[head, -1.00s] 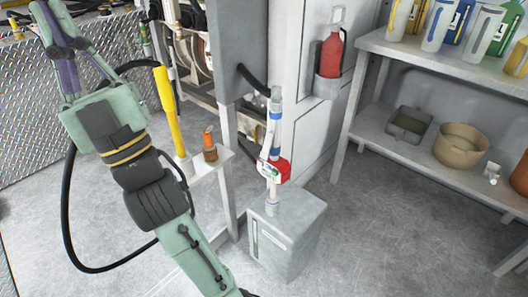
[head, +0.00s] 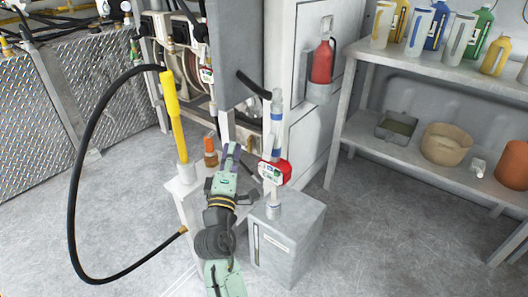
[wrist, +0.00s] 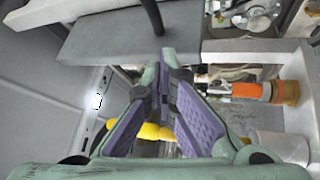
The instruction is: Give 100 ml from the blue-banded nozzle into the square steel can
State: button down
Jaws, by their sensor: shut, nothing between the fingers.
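The blue-banded nozzle (head: 277,128) stands upright in the head view, with a red and white meter (head: 275,172) on its lower part. Its lower end meets the top of the square steel can (head: 287,242); I cannot tell how deep it reaches. The can is a grey box on the floor with a pale label and a slot on its front. My gripper (head: 231,150), with purple finger pads, is left of the nozzle and apart from it, empty and shut. The wrist view shows its fingers (wrist: 165,72) converging; I cannot make out the nozzle there.
A yellow nozzle (head: 173,115) with a looping black hose (head: 78,190) stands on a small ledge (head: 178,186) at left. An orange-topped piece (head: 210,148) is beside it. A grey post (head: 230,60) rises behind my gripper. Shelves (head: 395,160) with jugs and bowls stand at right. Floor in front is open.

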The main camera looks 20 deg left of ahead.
aim_at(269, 147)
jog(key=shift+w+d+f+h, duration=0.15)
jog(key=shift+d+f+h, duration=0.2)
jog(key=shift+f, duration=0.25)
jog(key=shift+w+d+f+h, duration=0.1)
jog(key=shift+d+f+h, duration=0.15)
jog(key=shift+d+f, duration=0.25)
jog(key=shift+a, duration=0.1)
jog(key=w+d+f, duration=0.2)
jog(key=w+f, duration=0.1)
jog(key=w, duration=0.4)
jog(key=shift+w+d, duration=0.4)
jog(key=shift+w, duration=0.1)
dwell(0.5)
jog(key=shift+w+d+f, duration=0.1)
jog(key=shift+w+f, duration=0.05)
jog(key=shift+w, duration=0.15)
jog(key=shift+w+d+f, duration=0.15)
jog(key=shift+w+d, duration=0.05)
jog(key=shift+w, duration=0.3)
dwell(0.8)
jog(key=shift+s, duration=0.1)
jog(key=shift+s+a+r, duration=0.2)
jog(key=shift+s, duration=0.25)
jog(key=shift+s+a+r, duration=0.15)
jog(key=shift+s, duration=0.25)
